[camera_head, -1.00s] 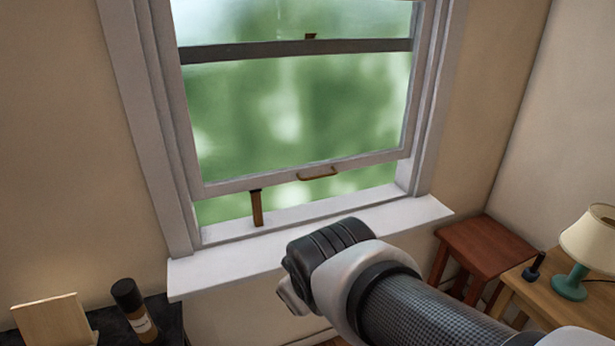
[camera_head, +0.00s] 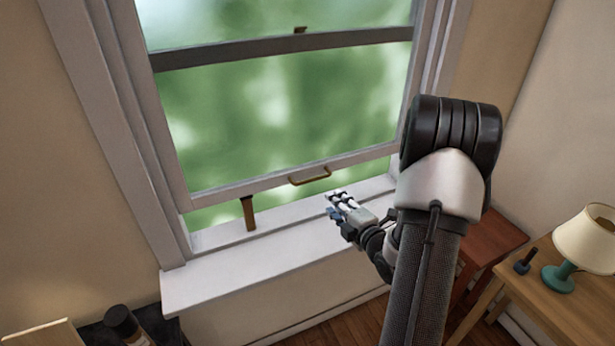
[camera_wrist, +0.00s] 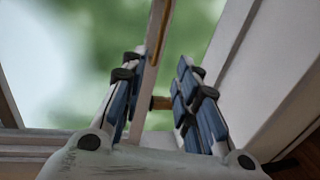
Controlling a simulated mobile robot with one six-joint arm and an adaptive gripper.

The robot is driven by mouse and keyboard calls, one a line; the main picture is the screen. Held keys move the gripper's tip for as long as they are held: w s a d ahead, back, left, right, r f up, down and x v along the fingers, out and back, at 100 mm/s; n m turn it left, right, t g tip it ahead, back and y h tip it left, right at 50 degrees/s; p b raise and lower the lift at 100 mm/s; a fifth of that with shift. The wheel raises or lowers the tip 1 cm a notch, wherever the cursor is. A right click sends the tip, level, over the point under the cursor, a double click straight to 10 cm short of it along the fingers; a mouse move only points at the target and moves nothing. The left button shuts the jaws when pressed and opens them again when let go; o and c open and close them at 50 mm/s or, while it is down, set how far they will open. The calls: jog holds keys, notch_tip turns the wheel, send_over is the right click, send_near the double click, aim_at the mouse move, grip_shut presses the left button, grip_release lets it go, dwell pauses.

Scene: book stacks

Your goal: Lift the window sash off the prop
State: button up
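The window sash (camera_head: 270,178) is raised, its bottom rail above the sill with a gap under it. A brown prop (camera_head: 249,214) stands upright on the sill under the rail, left of centre. A brass handle (camera_head: 310,175) is on the rail. My gripper (camera_head: 333,200) is over the sill, just below and right of the handle, apart from the prop. In the wrist view my gripper (camera_wrist: 158,78) is open, fingers spread. The rail (camera_wrist: 153,65) shows between the fingers in that view; I cannot tell whether they touch it. A short brown piece, probably the prop, shows beyond.
The white sill (camera_head: 230,268) is otherwise clear. At the right are a red-brown stool (camera_head: 487,245) and a wooden table (camera_head: 590,295) with a lamp (camera_head: 585,245). At the lower left, a dark bottle (camera_head: 125,325) and a wooden board (camera_head: 42,334) stand near the wall.

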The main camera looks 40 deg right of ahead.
aim_at(311, 180)
jog(key=b+x, duration=0.1)
jog(key=x, duration=1.6)
jog(key=shift+a, duration=0.1)
jog(key=shift+c, duration=0.5)
grip_shut()
